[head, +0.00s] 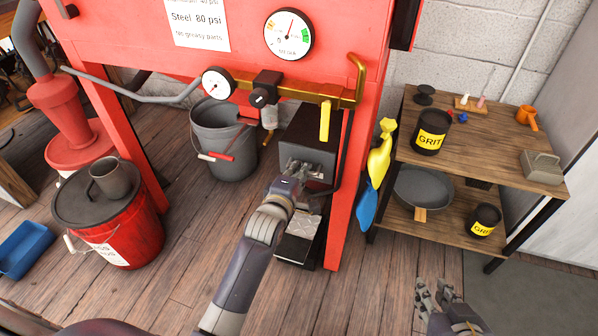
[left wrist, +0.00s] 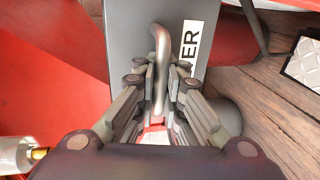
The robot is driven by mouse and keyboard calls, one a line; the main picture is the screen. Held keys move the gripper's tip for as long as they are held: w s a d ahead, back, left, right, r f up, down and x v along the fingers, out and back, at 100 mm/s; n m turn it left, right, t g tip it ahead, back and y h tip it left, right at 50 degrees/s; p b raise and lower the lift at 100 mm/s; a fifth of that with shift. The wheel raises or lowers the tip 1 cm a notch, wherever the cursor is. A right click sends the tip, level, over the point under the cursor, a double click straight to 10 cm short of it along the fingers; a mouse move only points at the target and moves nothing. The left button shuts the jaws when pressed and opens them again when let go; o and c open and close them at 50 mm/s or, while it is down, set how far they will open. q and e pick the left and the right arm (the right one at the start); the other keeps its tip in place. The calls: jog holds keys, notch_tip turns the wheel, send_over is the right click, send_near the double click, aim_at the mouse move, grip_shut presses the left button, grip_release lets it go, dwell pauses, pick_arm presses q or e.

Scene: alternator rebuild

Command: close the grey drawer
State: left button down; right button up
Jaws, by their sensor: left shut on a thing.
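The grey drawer (head: 308,156) is in the dark cabinet under the red machine, near the middle of the head view. In the left wrist view its grey front (left wrist: 123,40) carries a bar handle (left wrist: 157,60) and a white label (left wrist: 190,47), of which "ER" can be read. My left gripper (head: 291,180) is at the drawer front, its fingers closed around the handle, also in the left wrist view (left wrist: 158,100). How far the drawer stands out is hard to tell. My right gripper (head: 437,293) is empty and open at the lower right, away from the drawer.
The red machine's leg (head: 345,210) stands right of the cabinet. A tread-plate pedal (head: 296,245) lies below my left gripper. A grey bucket (head: 222,140) and a red bucket (head: 125,222) stand to the left. A wooden shelf (head: 470,160) stands to the right.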

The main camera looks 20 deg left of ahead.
pick_arm(q)
jog(key=shift+r, duration=0.1)
jog(key=c, duration=2)
grip_release()
jog(key=shift+w, duration=0.1)
jog(key=v, duration=1.2)
